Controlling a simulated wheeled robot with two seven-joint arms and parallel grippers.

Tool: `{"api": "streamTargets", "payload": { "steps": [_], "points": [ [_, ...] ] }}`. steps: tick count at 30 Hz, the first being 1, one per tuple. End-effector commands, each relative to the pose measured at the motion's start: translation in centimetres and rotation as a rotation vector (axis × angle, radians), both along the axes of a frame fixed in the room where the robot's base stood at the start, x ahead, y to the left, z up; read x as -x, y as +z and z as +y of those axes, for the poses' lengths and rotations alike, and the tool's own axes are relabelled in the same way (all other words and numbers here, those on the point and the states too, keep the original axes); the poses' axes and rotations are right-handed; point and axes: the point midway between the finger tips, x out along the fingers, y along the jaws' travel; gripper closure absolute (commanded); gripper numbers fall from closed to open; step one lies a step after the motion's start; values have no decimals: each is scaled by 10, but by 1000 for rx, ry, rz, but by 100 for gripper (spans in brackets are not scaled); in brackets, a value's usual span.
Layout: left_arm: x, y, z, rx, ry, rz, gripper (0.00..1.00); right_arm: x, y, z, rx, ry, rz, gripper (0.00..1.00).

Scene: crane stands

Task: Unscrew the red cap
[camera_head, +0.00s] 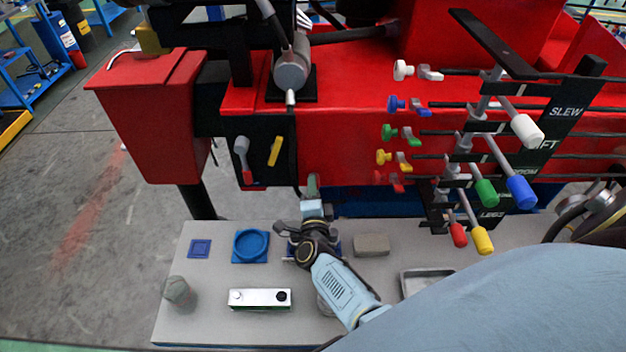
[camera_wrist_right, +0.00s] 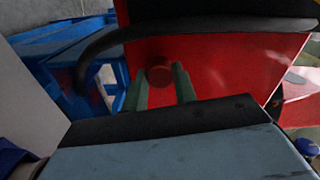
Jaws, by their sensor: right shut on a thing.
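The red cap (camera_wrist_right: 159,76) shows in the right wrist view as a small dark-red round thing in front of the red crane body. My right gripper (camera_wrist_right: 163,86) has its two green fingers on either side of the cap and is shut on it. In the head view, my right gripper (camera_head: 312,184) reaches up to the lower edge of the red crane body (camera_head: 350,140). The cap cannot be made out there, as the gripper hides it. My left gripper is not in view.
A grey table (camera_head: 215,312) below holds a blue round dish (camera_head: 251,245), a level-like bar (camera_head: 260,298), a grey block (camera_head: 371,245) and a metal tray (camera_head: 427,281). Coloured levers (camera_head: 486,190) stick out at the right. A dark hose hangs close by the gripper.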

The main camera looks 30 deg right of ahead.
Motion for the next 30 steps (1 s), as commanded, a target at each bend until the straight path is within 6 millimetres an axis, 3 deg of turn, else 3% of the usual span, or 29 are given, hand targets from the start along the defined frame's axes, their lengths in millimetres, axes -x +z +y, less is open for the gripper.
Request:
{"api": "streamTargets", "payload": {
  "steps": [9,17,18,23,29,30],
  "points": [
    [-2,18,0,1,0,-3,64,2,-1,1,338,1,216,98],
    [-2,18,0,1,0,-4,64,2,-3,1,368,2,233,98],
    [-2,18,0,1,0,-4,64,2,-3,1,368,2,233,70],
    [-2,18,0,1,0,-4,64,2,-2,1,367,1,230,49],
    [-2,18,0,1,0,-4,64,1,-1,0,367,0,228,47],
    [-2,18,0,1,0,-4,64,1,-1,0,367,0,228,51]
  ]
}}
